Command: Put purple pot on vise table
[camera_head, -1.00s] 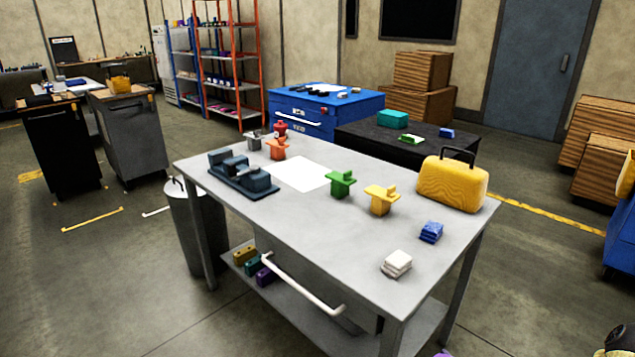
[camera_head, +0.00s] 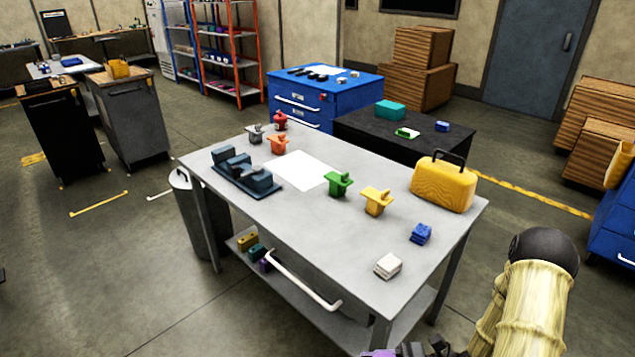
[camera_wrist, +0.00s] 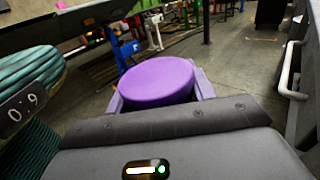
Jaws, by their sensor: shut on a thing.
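The purple pot (camera_wrist: 157,82) is between the two fingers of my gripper (camera_wrist: 160,92) in the wrist view, with its round top showing. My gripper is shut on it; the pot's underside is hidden. In the head view a bit of purple (camera_head: 380,353) shows at the bottom edge, in front of the vise table. The vise table (camera_head: 320,225) is a light grey bench with a dark blue-grey vise (camera_head: 245,172) on its left part. The pot is apart from the tabletop.
On the tabletop are a white sheet (camera_head: 296,169), an orange block (camera_head: 277,144), a green block (camera_head: 338,184), a yellow block (camera_head: 376,201), a yellow case (camera_head: 443,187), a blue stack (camera_head: 421,233) and a white stack (camera_head: 388,266). The front middle is clear. A white rail (camera_head: 303,280) runs along the front.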

